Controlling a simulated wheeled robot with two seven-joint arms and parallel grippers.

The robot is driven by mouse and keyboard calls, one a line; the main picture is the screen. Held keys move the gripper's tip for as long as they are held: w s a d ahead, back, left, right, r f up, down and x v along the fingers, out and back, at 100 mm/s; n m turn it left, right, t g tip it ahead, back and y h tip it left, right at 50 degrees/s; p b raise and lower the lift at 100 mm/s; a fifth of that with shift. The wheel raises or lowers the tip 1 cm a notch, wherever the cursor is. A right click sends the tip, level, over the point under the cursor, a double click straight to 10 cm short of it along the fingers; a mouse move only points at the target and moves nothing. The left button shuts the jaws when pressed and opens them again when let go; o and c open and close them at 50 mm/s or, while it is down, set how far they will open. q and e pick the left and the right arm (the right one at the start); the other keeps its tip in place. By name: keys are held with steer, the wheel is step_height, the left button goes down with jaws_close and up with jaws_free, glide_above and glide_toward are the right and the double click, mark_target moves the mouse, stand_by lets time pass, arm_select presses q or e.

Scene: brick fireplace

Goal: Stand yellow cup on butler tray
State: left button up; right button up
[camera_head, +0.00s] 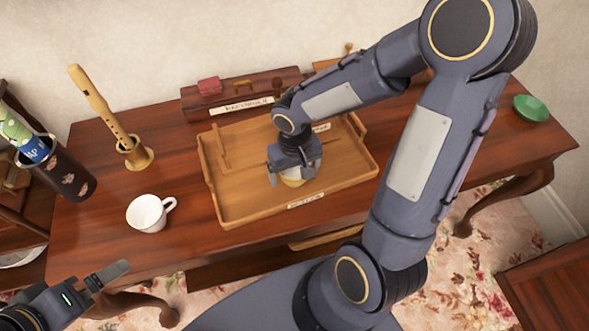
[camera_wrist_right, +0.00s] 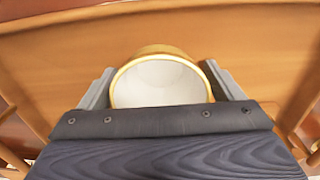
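The yellow cup (camera_head: 293,181) is over the wooden butler tray (camera_head: 240,208) in the head view, partly hidden under my right gripper (camera_head: 294,170). In the right wrist view the cup (camera_wrist_right: 160,82) shows a yellow rim and a pale inside, opening toward the camera. The fingers of my right gripper (camera_wrist_right: 160,85) lie close against both sides of it. The cup looks upright and low at the tray floor; its contact with the tray is hidden. My left gripper (camera_head: 108,277) is at the lower left, away from the tray, its opening unclear.
A white cup (camera_head: 147,214) stands left of the tray. A recorder in a brass holder (camera_head: 136,155) and a dark cylinder with rolled papers (camera_head: 68,180) are farther left. A dark red box (camera_head: 232,95) is behind the tray. A green bowl (camera_head: 530,108) sits far right.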

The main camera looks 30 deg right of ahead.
steer(key=shift+o, duration=0.8)
steer(key=shift+r, duration=0.1)
steer(key=shift+r+p, duration=0.25)
steer(key=shift+p, duration=0.1)
step_height(320, 180, up, 11)
steer(key=shift+f+p, duration=0.2)
steer(key=shift+p, duration=0.45)
steer(key=shift+s+r, duration=0.1)
steer(key=shift+r, duration=0.5)
steer(key=s+r+t+y, duration=0.2)
steer(key=s, duration=0.3)
steer(key=s+a+r+t+y, duration=0.1)
steer(key=s+r+t, duration=0.1)
steer(key=s, duration=0.4)
steer(key=shift+s+r+t+y, duration=0.15)
steer(key=shift+s+t+y, duration=0.2)
steer(key=shift+t, duration=0.45)
